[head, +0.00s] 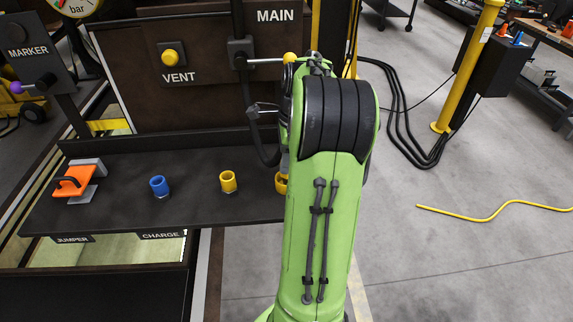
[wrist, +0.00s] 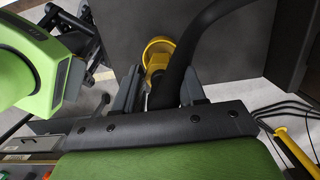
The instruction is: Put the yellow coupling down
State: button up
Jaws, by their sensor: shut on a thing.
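The yellow coupling (wrist: 157,50) shows in the wrist view as a ring at the end of a thick black hose (wrist: 181,60). My gripper (wrist: 160,82) is shut on it, with a finger on each side. I cannot tell whether the coupling touches the shelf.
On the shelf stand a yellow cup (head: 228,181), a blue cup (head: 159,186) and an orange clamp-like piece (head: 75,181). Behind rises a panel with a yellow VENT knob (head: 170,57) and a MAIN lever (head: 265,61). A yellow post (head: 465,65) stands right, beyond open floor.

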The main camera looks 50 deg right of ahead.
jog(key=shift+w+f, duration=0.15)
jog(key=shift+f, duration=0.35)
jog(key=shift+f, duration=0.1)
jog(key=o, duration=1.2)
